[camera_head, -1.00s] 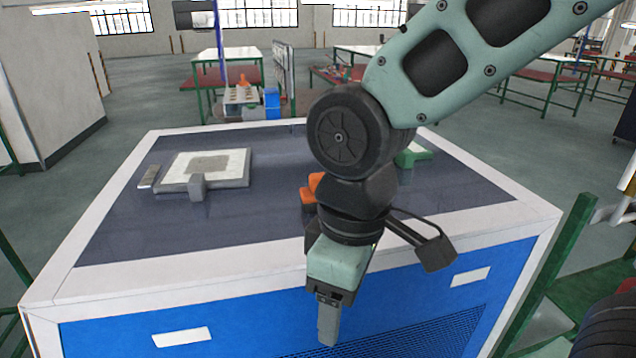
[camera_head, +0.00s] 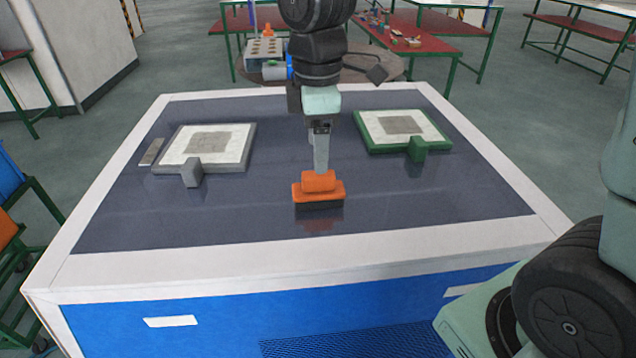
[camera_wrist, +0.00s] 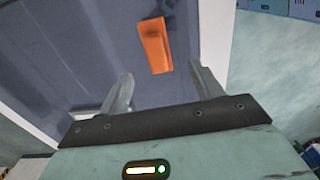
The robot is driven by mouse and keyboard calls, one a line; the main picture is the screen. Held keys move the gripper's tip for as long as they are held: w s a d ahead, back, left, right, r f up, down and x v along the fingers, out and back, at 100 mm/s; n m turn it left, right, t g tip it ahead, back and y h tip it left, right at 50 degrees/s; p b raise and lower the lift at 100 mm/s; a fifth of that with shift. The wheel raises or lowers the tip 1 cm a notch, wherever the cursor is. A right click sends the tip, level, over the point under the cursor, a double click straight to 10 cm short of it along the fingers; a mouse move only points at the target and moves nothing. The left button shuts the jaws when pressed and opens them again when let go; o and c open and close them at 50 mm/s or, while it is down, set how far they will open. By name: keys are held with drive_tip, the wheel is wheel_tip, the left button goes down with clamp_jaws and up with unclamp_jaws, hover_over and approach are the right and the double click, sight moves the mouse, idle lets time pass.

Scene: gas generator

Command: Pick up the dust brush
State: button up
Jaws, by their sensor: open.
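The dust brush (camera_head: 318,194) has an orange body with a raised grip and a dark underside. It rests on the dark top of the blue-sided table (camera_head: 135,215), near the middle front. My gripper (camera_head: 317,158) points down and appears just above or behind the brush in the head view. In the wrist view, my gripper (camera_wrist: 160,76) is open and empty, its two fingers spread. The brush (camera_wrist: 154,46) shows ahead of the fingertips, roughly between their lines. The exact gap between fingers and brush is hard to judge.
A grey-framed plate (camera_head: 205,150) lies left on the table, beside a small grey bar (camera_head: 152,152). A green-framed plate (camera_head: 402,130) lies right. The table's white rim (camera_head: 300,238) is clear at the front. A round table with fixtures (camera_head: 265,50) stands behind.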

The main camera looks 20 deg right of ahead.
sight(318, 185)
wheel_tip(318, 185, down, 4)
drive_tip(key=shift+f+p, duration=0.2)
drive_tip(key=shift+p, duration=0.2)
drive_tip(key=shift+w+d+f+p, duration=0.1)
drive_tip(key=shift+f+p, duration=0.5)
drive_tip(key=shift+f, duration=0.7)
drive_tip(key=shift+w+d+f+p, duration=0.1)
drive_tip(key=shift+f+p, duration=0.45)
drive_tip(key=shift+f, duration=0.75)
drive_tip(key=c, duration=1.1)
